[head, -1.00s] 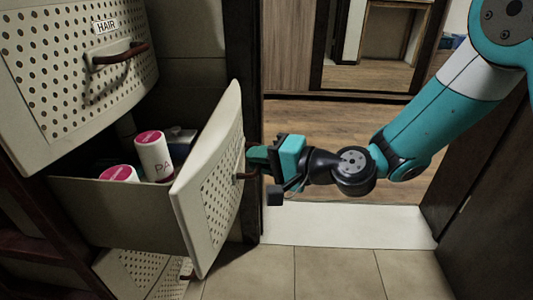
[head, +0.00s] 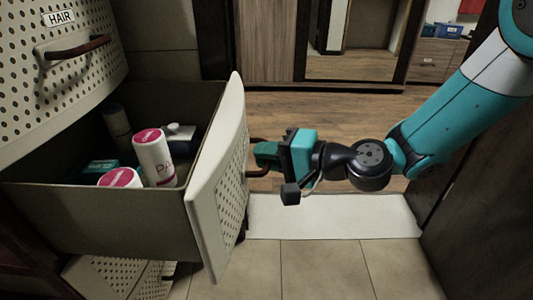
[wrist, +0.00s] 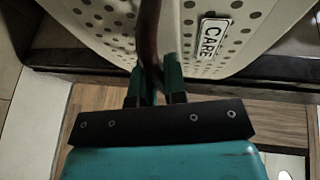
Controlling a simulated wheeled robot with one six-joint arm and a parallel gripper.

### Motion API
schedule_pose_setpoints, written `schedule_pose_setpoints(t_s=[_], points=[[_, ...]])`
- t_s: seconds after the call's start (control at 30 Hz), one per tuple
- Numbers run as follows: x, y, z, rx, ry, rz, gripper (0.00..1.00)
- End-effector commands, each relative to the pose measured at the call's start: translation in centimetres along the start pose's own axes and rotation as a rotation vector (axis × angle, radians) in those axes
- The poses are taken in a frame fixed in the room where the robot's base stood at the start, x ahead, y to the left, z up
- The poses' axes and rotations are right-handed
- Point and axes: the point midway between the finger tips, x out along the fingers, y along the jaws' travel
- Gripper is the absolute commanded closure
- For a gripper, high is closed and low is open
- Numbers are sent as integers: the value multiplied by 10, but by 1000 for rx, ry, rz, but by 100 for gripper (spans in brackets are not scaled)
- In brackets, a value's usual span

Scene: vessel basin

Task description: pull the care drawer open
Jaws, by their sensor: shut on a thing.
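The care drawer (head: 218,190) stands well out from the cabinet, with its pale perforated front turned toward the right in the head view. Its CARE label (wrist: 210,38) shows in the wrist view. My gripper (head: 266,158) is at the outer side of the front, shut on the drawer's brown handle (wrist: 150,35). In the wrist view the green fingers (wrist: 155,82) lie on both sides of the handle. Inside the drawer are white bottles with pink tops (head: 152,157), a teal box (head: 97,170) and a dark bottle (head: 117,122).
The closed HAIR drawer (head: 60,65) is above, with its own brown handle. A lower perforated drawer front (head: 115,275) is below. A white mat (head: 330,216) lies on the floor at the doorway, and a dark door panel (head: 475,170) is at right.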

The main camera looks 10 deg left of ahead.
Motion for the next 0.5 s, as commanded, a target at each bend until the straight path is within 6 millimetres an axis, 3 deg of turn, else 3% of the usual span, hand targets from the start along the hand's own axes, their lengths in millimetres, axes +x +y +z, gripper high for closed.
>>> schedule_pose_setpoints(t_s=[0.03,0.13,0.5], points=[[0,0,-1,-1,4,0,85],[0,0,-1,-1,3,0,64],[0,0,0,0,1,0,64]])
